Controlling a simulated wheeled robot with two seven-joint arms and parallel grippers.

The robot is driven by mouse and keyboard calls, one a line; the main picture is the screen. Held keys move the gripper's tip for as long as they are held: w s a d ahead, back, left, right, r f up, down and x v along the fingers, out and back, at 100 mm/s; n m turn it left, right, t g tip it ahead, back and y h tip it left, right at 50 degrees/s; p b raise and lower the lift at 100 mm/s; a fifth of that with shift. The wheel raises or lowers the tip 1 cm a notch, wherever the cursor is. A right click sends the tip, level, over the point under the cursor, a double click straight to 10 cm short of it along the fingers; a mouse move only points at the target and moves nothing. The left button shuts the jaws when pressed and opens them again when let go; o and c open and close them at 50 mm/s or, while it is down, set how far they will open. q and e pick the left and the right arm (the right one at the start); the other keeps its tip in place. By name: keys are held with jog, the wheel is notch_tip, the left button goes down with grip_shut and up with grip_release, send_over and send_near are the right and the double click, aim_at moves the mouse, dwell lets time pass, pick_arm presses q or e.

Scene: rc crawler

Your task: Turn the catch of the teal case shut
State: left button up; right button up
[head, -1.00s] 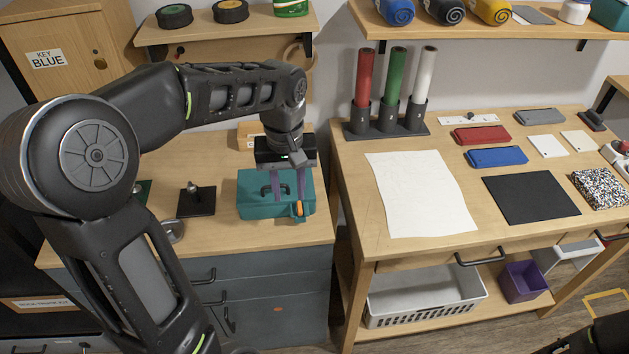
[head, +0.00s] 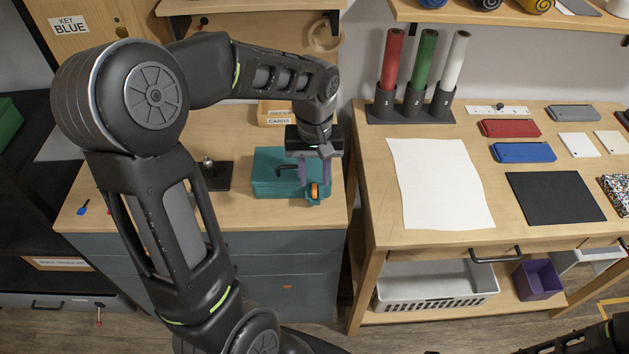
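The teal case (head: 267,182) stands closed on the wooden top of the grey cabinet, its handle partly behind my gripper. Its orange catch (head: 314,191) is on the front, toward the right end. My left gripper (head: 315,182) points down over the right part of the case. Its two purple fingers are apart, one on each side of the catch as seen from here. I cannot tell whether they touch it. My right gripper is out of view; only a dark part of my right arm shows at the lower right.
A small black stand (head: 217,177) is left of the case, and a wooden card box (head: 277,113) is behind it. The right table holds a rack of rolls (head: 411,112), a white sheet (head: 440,184) and a black mat (head: 555,197). A gap separates cabinet and table.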

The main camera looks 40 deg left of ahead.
aim_at(315, 189)
pick_arm(q)
jog(key=shift+f, duration=1.6)
jog(key=shift+c, duration=0.4)
grip_shut()
